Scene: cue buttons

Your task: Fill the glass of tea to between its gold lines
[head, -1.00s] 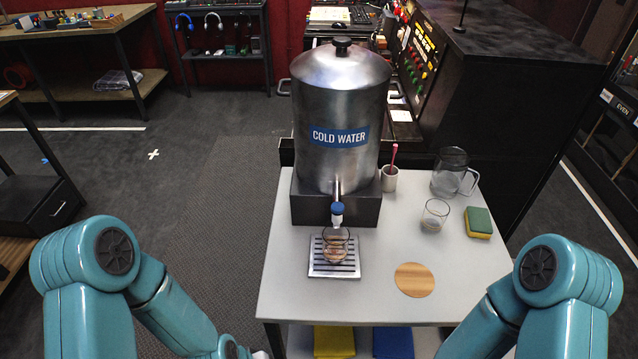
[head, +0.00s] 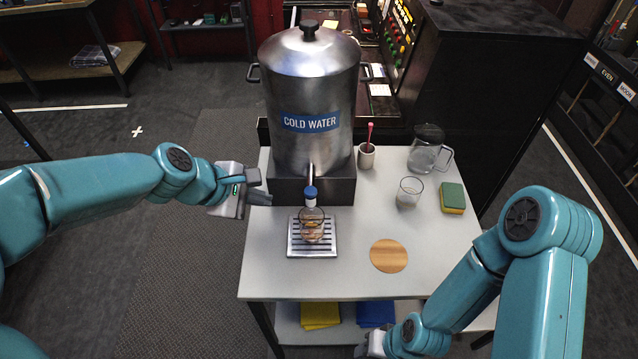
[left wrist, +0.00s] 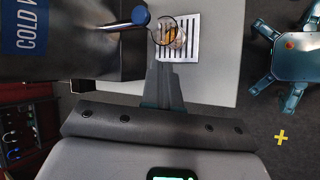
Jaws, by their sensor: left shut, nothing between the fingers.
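The glass of tea (head: 312,230) stands upright on a slatted drip tray (head: 293,250) under the tap. Its lower part looks amber-brown; the gold lines and exact level are too small to tell. The tap (head: 311,192) has a blue top and comes from a steel urn (head: 308,85) labelled COLD WATER. My left gripper (head: 268,200) is shut and empty, left of the tap beside the urn's dark base, apart from the glass. In the left wrist view, its fingers point toward the glass (left wrist: 173,40) and the blue tap top (left wrist: 140,15). My right gripper (head: 370,346) is partly visible low down; its jaws are unclear.
A round wooden coaster (head: 389,256) lies right of the tray. A second small glass (head: 408,192), a glass jug (head: 427,150), a sponge (head: 453,198) and a cup with a pink stick (head: 367,156) stand farther right. The table's (head: 350,285) front is clear.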

